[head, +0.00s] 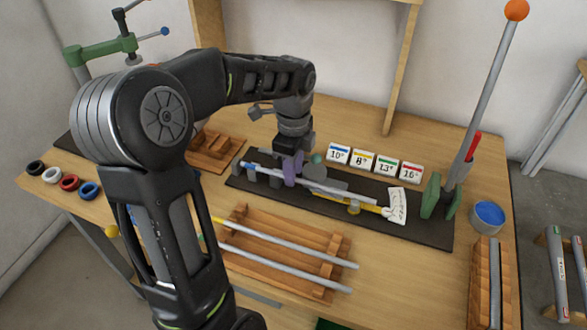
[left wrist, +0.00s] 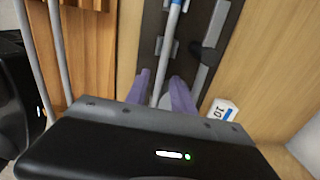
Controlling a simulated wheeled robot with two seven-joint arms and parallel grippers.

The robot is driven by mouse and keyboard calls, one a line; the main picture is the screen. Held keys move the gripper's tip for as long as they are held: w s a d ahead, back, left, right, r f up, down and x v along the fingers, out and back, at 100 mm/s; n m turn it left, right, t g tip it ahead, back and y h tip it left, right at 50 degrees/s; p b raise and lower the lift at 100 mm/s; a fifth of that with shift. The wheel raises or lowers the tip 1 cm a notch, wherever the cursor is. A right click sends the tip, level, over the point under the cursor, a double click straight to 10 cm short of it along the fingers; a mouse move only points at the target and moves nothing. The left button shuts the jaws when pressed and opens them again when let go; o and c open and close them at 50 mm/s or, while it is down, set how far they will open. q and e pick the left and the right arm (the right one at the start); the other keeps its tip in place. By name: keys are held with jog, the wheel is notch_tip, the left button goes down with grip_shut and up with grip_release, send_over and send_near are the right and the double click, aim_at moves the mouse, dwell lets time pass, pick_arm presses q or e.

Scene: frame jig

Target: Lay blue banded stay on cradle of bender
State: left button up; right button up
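The blue banded stay (head: 335,190) is a thin grey tube with a blue band near its left end. It lies lengthwise over the grey blocks of the bender (head: 430,232), whose base is a dark board. In the left wrist view the stay (left wrist: 170,35) runs over a grey block, blue band at the top. I cannot tell exactly how it rests on the cradle. My left gripper (head: 291,172) is over the bender with its purple fingers down. In the left wrist view the fingers (left wrist: 161,88) stand apart on both sides of the stay, with gaps. My right gripper is out of view.
A wooden rack (head: 285,262) with further tubes lies in front. Number cards (head: 375,163) stand behind the bender. Its lever (head: 487,95) with an orange ball rises at right, near a blue tin (head: 488,215). Coloured rings (head: 70,183) lie at left.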

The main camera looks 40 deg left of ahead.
pick_arm(q)
jog(key=shift+w+r, duration=0.1)
jog(key=shift+w, duration=0.05)
notch_tip(320, 180, up, 7)
jog(key=shift+f, duration=0.2)
jog(key=shift+r, duration=0.5)
dwell(0.3)
